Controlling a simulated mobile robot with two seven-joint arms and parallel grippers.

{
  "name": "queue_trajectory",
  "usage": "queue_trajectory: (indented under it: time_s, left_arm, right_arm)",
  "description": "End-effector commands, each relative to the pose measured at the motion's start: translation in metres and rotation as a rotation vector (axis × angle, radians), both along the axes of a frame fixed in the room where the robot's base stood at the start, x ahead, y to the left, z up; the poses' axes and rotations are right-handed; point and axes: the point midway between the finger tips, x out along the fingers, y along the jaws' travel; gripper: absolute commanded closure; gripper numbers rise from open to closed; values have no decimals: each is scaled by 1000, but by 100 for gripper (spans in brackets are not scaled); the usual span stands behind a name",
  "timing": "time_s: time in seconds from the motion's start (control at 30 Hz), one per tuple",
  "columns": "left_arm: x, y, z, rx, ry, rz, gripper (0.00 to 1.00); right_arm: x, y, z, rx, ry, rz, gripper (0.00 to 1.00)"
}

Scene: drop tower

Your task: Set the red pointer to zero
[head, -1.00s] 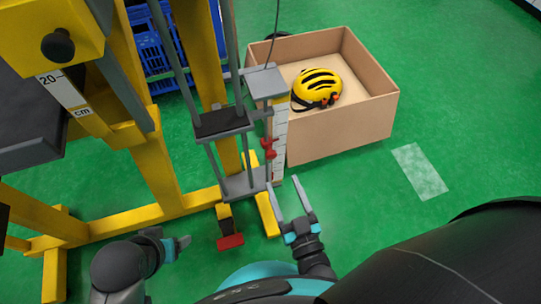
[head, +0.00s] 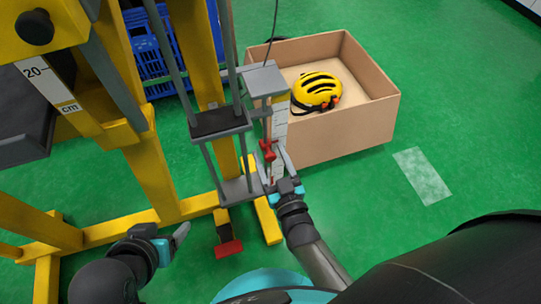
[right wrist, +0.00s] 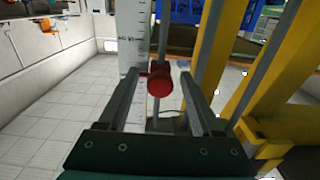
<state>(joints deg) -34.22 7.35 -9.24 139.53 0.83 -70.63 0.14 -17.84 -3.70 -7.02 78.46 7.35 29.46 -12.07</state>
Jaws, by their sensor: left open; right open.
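The red pointer (head: 267,150) sits on a thin upright rod in front of a white graduated scale (head: 280,127), beside the grey tower frame. In the right wrist view the pointer's round red knob (right wrist: 160,84) shows between my right gripper's fingers, with the scale (right wrist: 133,40) just left of it. My right gripper (head: 274,165) is open, its two fingers either side of the knob and apart from it. The scale's marks are too small to read. My left gripper (head: 182,234) is low at the left, away from the pointer; its fingers overlap in this view.
A cardboard box (head: 345,135) with a yellow helmet (head: 315,91) stands behind the scale. Yellow beams (head: 150,165) and grey rods crowd the left. A red-ended pedal (head: 228,249) is near the tower's foot.

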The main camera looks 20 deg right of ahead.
Motion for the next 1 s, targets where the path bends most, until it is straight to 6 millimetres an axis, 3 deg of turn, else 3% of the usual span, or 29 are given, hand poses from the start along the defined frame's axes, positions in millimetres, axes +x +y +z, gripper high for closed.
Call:
queue_trajectory:
  time_s: [0.1, 0.7, 1.0]
  left_arm:
    - [0, 0, 0, 0, 1, 0, 31]
    - [0, 0, 0, 2, 2, 0, 31]
    - [0, 1, 0, 2, 2, 0, 31]
  right_arm:
    - [0, 0, 0, 0, 0, 0, 34]
    - [-1, 0, 0, 0, 1, 0, 100]
    - [-1, 0, -1, 0, 1, 0, 100]
